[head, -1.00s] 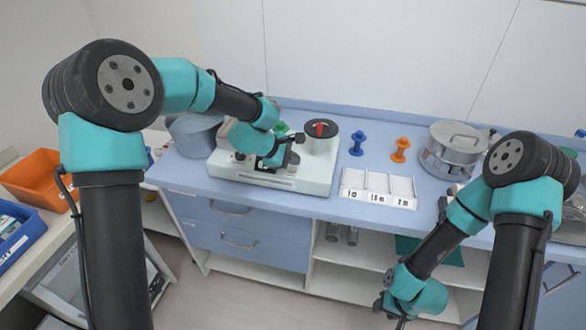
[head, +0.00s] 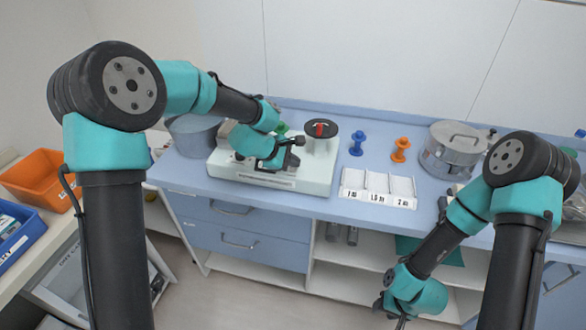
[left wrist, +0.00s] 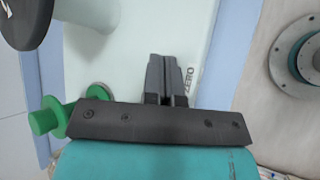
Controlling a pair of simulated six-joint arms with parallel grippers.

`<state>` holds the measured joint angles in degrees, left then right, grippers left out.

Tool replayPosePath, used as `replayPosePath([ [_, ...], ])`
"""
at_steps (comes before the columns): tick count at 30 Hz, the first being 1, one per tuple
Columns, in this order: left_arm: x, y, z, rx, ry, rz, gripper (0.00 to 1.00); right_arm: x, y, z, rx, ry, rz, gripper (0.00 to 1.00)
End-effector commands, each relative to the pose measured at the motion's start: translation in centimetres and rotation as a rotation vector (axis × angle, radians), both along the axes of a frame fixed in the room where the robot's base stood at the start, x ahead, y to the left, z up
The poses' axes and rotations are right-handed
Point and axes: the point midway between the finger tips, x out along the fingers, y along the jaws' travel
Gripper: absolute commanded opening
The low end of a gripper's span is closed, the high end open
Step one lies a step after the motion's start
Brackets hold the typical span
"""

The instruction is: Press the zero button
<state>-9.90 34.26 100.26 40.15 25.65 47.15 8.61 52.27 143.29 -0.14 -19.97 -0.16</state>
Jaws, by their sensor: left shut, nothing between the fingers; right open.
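A pale scale-like device (head: 318,180) stands on the blue counter, with a dark round plate (head: 333,133) on its right part. The lettering ZERO is printed on its body (left wrist: 209,50), beside my fingertips in the left wrist view. The button itself is not visible; my left gripper covers the area by the lettering. My left gripper (head: 286,164) is shut and empty, over the device's front part; its closed fingers also show in the left wrist view (left wrist: 165,75). I cannot tell if they touch the surface. My right gripper (head: 387,307) is low, away from the device, in front of the counter.
A red-topped item (head: 320,129) is on the round plate. A green spool (left wrist: 45,120) is close to my left gripper. Blue (head: 357,143) and orange (head: 400,149) spools, a labelled white tray (head: 378,202) and a metal pot (head: 455,145) stand to the right.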

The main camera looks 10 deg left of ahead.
Motion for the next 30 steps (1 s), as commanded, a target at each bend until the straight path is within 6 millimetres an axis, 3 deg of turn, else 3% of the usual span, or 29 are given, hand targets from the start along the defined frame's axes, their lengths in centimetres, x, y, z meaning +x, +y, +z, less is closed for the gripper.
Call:
replayPosePath([
  [30,0.0,0.02,-0.8,0.0,0.0,0.0,0.0,0.0,0.0,0.0,0.0,0.0,0.0,0.43],
])
